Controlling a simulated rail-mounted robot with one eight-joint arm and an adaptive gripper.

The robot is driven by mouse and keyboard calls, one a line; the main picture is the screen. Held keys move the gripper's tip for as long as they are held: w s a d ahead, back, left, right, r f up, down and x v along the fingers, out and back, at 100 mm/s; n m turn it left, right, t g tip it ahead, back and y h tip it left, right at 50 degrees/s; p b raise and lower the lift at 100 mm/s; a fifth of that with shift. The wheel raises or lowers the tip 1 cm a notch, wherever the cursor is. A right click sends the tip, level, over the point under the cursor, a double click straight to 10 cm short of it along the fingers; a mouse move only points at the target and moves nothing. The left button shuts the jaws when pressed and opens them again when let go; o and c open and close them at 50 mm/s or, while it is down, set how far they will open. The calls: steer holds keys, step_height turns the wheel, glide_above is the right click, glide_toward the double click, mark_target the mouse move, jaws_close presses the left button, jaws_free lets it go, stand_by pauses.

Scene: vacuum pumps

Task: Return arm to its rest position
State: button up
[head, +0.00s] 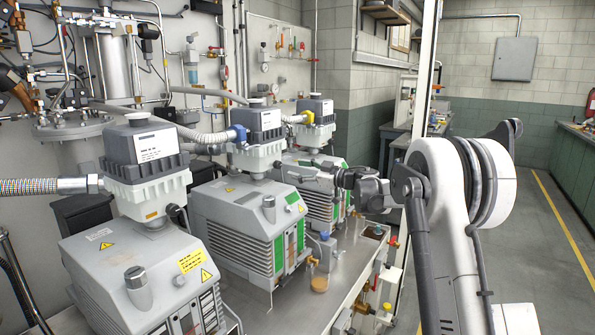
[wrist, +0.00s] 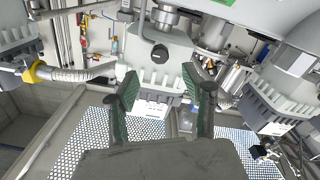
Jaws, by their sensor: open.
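My gripper (wrist: 160,78) is open in the wrist view, its two green-padded fingers spread apart. A grey ribbed filter housing (wrist: 165,72) with a black knob shows beyond and between the fingers; I cannot tell whether they touch it. In the head view my arm reaches in from the right, and its end (head: 285,172) lies over the pumps, close to the middle pump (head: 235,215) and in front of the far pump (head: 318,200). The fingertips are hard to make out there. Nothing appears held.
The near pump (head: 145,275) stands at the front left, with a ribbed hose at its filter. Pipes and a steel vessel (head: 80,127) stand behind. The metal bench (head: 345,262) carries small valves along its edge. Open floor (head: 530,235) lies to the right.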

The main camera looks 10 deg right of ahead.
steer(key=s+d+r+m+t+h, duration=0.1)
steer(key=s+r+m+t+h, duration=0.3)
steer(key=r, duration=0.5)
steer(key=s+d+r+m+t+h, duration=0.1)
steer(key=s+r+m+t+h, duration=0.25)
steer(key=s+r+h, duration=0.35)
steer(key=s+d+r+m+g+h, duration=0.2)
steer(key=s+m, duration=0.2)
steer(key=s, duration=0.2)
steer(key=s+a+f+g, duration=0.3)
steer(key=s+f, duration=0.6)
steer(key=s, duration=0.4)
steer(key=s+a+f+m+g, duration=0.1)
steer(key=s+a+f+g, duration=0.2)
steer(key=s+f, duration=0.7)
steer(key=s+a+f+g, duration=0.3)
steer(key=s+f, duration=0.7)
steer(key=s, duration=0.8)
steer(key=g, duration=0.2)
steer(key=shift+s+a+m+g+y, duration=0.15)
steer(key=shift+s+m+g+y, duration=0.1)
steer(key=shift+m+g+y, duration=0.15)
